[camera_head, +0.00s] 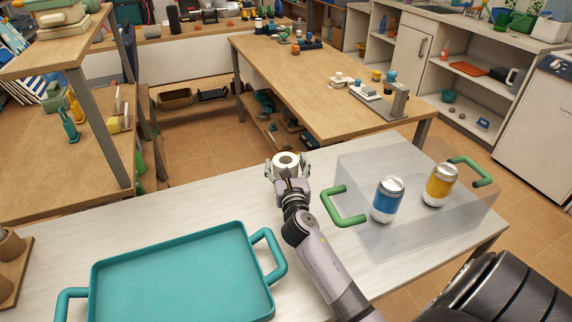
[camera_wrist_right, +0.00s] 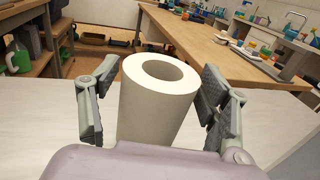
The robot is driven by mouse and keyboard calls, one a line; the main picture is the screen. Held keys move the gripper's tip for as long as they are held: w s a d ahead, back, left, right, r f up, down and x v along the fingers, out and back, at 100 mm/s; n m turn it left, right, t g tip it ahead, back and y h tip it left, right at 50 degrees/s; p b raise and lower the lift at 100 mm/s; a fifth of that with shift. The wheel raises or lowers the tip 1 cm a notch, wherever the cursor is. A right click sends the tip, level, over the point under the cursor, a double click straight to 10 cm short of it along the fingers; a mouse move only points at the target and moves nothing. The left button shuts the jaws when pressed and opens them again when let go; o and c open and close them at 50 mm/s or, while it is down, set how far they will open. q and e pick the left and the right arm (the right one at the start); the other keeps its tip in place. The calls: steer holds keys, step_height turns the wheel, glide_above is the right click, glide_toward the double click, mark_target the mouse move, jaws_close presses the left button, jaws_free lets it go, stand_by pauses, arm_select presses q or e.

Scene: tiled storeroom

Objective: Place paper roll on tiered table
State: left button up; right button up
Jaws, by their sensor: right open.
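A white paper roll (camera_head: 286,162) stands upright on the pale table near its far edge. My right gripper (camera_head: 287,172) is at the roll, with one finger on either side of it. In the right wrist view the roll (camera_wrist_right: 158,100) is between the open fingers of the right gripper (camera_wrist_right: 155,112); a gap shows on the left side, and the right finger is close to it. The roll's lower part is hidden by my gripper. A wooden tiered table (camera_head: 95,185) with grey posts stands at the left, with things on its levels. My left gripper is not in view.
A teal tray (camera_head: 180,275) lies on the pale table (camera_head: 205,205) at the front left. A clear tray with green handles (camera_head: 405,235) holds a blue can (camera_head: 388,200) and a yellow can (camera_head: 440,184) at the right. A long wooden table (camera_head: 320,80) stands behind.

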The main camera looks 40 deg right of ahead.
steer(key=shift+r, duration=0.2)
steer(key=p+v, duration=0.1)
steer(key=v, duration=0.9)
steer(key=shift+s+a+f, duration=0.15)
steer(key=shift+s+a, duration=0.1)
steer(key=shift+s, duration=0.1)
steer(key=shift+s+a, duration=0.3)
steer(key=shift+s, duration=0.25)
